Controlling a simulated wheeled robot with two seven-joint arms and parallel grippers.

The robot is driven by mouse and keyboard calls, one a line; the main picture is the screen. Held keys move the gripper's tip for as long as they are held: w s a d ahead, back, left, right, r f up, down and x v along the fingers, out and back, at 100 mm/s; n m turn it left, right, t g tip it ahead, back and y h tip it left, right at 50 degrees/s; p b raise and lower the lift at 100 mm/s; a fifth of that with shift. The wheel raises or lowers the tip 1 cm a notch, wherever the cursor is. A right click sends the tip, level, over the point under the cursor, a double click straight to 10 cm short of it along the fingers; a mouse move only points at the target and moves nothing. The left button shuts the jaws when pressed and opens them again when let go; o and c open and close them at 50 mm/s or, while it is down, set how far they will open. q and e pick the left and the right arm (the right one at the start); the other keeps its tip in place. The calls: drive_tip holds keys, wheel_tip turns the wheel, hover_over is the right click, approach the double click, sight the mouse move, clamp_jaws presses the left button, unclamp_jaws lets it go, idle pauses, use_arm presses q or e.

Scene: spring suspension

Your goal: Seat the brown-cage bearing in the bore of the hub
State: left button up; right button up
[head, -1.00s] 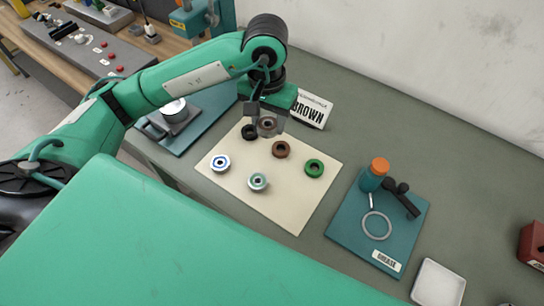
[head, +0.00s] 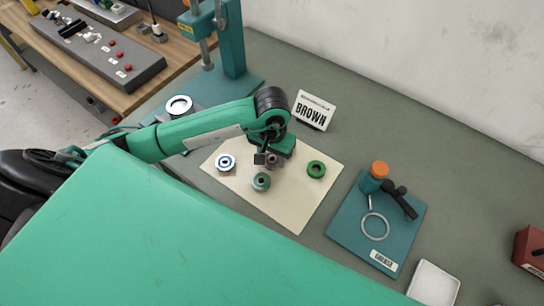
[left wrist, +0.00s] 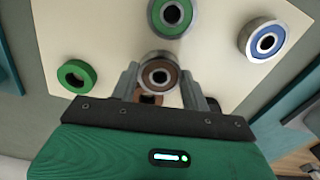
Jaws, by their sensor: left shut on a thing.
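My left gripper (left wrist: 159,84) is shut on the brown-cage bearing (left wrist: 159,77), a grey-rimmed ring with a brown band around a dark hole. In the head view my left gripper (head: 272,161) is over the cream mat, and its wrist covers much of the held bearing. The likely hub (head: 180,105), a pale round part with a dark bore, stands on the press base at the left, apart from the gripper. A brown ring (left wrist: 151,99) shows partly below the held bearing in the wrist view. My right gripper is not in view.
Green (head: 316,169), blue (head: 225,162) and teal (head: 261,182) ringed parts lie on the cream mat (head: 297,215). The press column (head: 232,45) rises behind the hub. A "BROWN" sign (head: 313,110) stands behind the mat. A teal grease mat (head: 345,235) holds a bottle and tools.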

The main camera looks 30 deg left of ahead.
use_arm(q)
drive_tip(key=shift+f, duration=0.85)
drive_tip(key=shift+f, duration=0.2)
drive_tip(key=o, duration=1.1)
drive_tip(key=shift+r, duration=0.1)
